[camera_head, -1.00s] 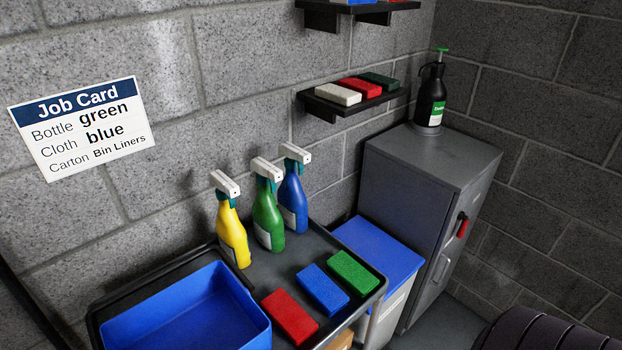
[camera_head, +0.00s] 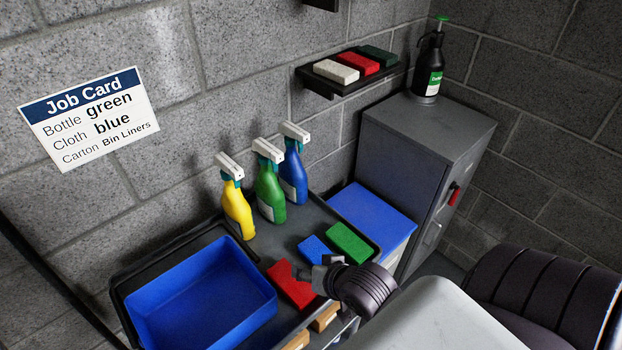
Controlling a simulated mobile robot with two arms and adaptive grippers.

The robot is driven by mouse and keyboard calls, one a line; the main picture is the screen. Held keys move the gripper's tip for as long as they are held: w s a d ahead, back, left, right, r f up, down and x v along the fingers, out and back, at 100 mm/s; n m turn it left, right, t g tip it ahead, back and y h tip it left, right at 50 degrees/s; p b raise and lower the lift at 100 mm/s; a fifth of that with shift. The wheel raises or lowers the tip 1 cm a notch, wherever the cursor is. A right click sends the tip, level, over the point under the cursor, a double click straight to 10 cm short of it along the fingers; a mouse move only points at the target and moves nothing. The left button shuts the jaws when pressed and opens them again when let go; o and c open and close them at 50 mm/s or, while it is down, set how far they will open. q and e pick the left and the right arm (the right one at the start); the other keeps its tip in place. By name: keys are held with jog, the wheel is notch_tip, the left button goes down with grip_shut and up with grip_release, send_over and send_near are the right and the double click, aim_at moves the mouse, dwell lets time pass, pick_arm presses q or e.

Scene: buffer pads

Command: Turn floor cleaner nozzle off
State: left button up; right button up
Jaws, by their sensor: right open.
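Three spray bottles with white trigger heads stand upright on the dark trolley top: yellow (camera_head: 238,214), green (camera_head: 270,195) and blue (camera_head: 293,179). A black pump bottle (camera_head: 429,68) with a green top and a green-and-white label stands on the grey cabinet. I cannot read which bottle is floor cleaner, nor tell how any nozzle is set. My right gripper (camera_head: 308,273) is open, at the trolley's front right, over or in front of the red sponge (camera_head: 287,288) and blue sponge (camera_head: 312,247). It is apart from all the bottles. My left gripper is out of view.
A blue tray (camera_head: 262,318) fills the trolley's left. A green sponge (camera_head: 349,243) lies on its right. A blue-lidded bin (camera_head: 375,215) stands between trolley and cabinet (camera_head: 440,130). A wall shelf (camera_head: 330,88) holds sponges. The job card (camera_head: 90,118) reads green, blue, Bin Liners.

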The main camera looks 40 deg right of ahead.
jog(key=w+d+r+m+t, duration=0.3)
jog(key=w+r+m+t, duration=0.1)
jog(key=w+r+m, duration=0.1)
jog(key=m+t+y, duration=0.1)
jog(key=m+t, duration=0.4)
jog(key=m, duration=0.1)
send_near(280, 159)
jog(key=w+b, duration=0.2)
jog(key=w, duration=0.3)
jog(key=shift+a, duration=0.15)
jog(key=shift+w+r+p, duration=0.1)
jog(key=shift+w+p, duration=0.3)
jog(key=shift+w, duration=0.55)
jog(key=shift+w+a, duration=0.2)
jog(key=shift+w, duration=0.9)
jog(key=c, duration=0.6)
